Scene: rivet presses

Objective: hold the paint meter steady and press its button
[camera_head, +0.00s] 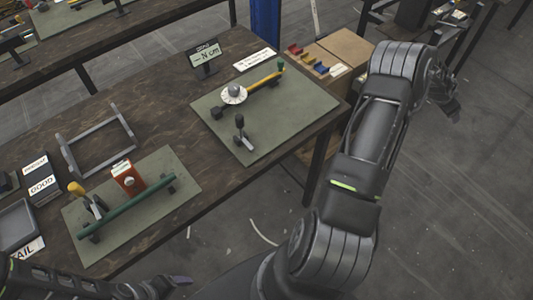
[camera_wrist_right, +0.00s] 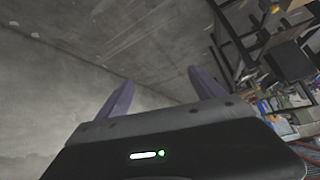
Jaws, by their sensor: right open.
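The paint meter appears to be the upright orange-red box (camera_head: 129,178) with a white top, standing on the near green mat (camera_head: 177,158) just behind a green tube (camera_head: 130,212). Its button is too small to make out. My left gripper (camera_head: 168,284) is low at the bottom edge of the head view, in front of the table and apart from the meter; its jaw opening is unclear. My right gripper (camera_head: 450,108) is far off at the right, over the floor beyond the table. In the right wrist view its two fingers (camera_wrist_right: 162,92) are spread and empty.
A yellow-handled clamp (camera_head: 82,195) stands left of the meter. A grey frame (camera_head: 97,140), GOOD box (camera_head: 40,184) and grey tray (camera_head: 14,226) lie further left. The far mat (camera_head: 240,145) holds a yellow-handled tool (camera_head: 260,82) and a small stand. A sign (camera_head: 204,54) stands behind.

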